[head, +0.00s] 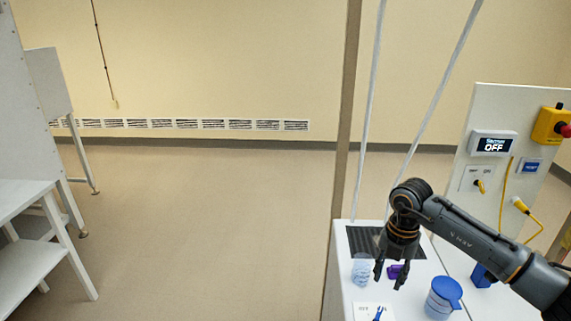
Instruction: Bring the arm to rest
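My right arm comes in from the right edge, and its dark gripper (391,276) points down over the white worktop (346,290). Its two fingers are apart. A small purple object (396,271) shows behind and between the fingers; I see no grip on it, though the contact is too small to judge fully. My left gripper is not in view.
Near the gripper are a clear ribbed container (360,273), a blue-lidded jar (443,297) and a blue object (482,276). A white panel (504,110) reading OFF carries a yellow box (547,127) with a red button. Open floor (210,230) lies left.

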